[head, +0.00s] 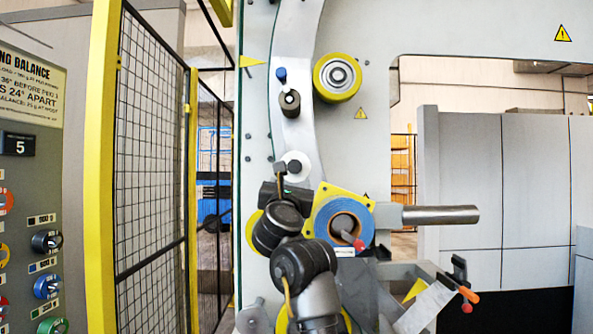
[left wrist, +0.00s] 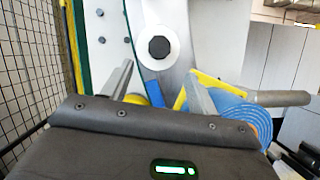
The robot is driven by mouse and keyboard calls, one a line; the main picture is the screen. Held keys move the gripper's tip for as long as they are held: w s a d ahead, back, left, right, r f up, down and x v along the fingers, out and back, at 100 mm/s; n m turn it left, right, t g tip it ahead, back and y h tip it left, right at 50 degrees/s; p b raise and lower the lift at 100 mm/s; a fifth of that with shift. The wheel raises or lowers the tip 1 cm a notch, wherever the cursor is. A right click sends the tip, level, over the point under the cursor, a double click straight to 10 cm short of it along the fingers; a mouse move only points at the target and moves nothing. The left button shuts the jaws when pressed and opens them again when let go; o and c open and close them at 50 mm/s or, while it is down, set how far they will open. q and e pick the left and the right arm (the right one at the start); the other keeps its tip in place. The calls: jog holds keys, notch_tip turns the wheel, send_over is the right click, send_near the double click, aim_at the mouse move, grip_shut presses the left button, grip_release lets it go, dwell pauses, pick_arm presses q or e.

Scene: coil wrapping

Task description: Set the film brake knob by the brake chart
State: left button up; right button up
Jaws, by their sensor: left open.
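A black knob on a white round disc (head: 302,159) sits on the curved metal arm of the machine; I take it for the film brake knob. In the left wrist view the knob (left wrist: 159,46) is whole, just beyond my fingertips. My left gripper (head: 288,184) is in front of and below the disc, partly covering it in the head view. In the wrist view its two fingers (left wrist: 158,80) are apart with nothing held between them. I cannot identify a brake chart in either view. My right gripper is not in view.
A blue film roll (head: 325,217) on a yellow plate and a steel shaft (head: 440,214) are close to the right. A yellow roller (head: 337,77) is above. A yellow-framed mesh guard (head: 150,165) and a control panel (head: 33,190) with a "5" display stand left.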

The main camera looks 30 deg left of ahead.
aim_at(294, 168)
pick_arm(q)
jog(key=p+x, duration=0.3)
jog(key=x, duration=0.6)
jog(key=shift+w+a+r+p, duration=0.15)
jog(key=shift+a+p, duration=0.05)
jog(key=shift+p, duration=0.15)
jog(key=shift+w+a+r, duration=0.1)
jog(key=shift+w+a, duration=0.05)
jog(key=shift+w, duration=0.35)
jog(key=shift+c, duration=0.7)
jog(key=c, duration=0.8)
jog(key=shift+c, duration=0.2)
jog(key=shift+m, duration=0.3)
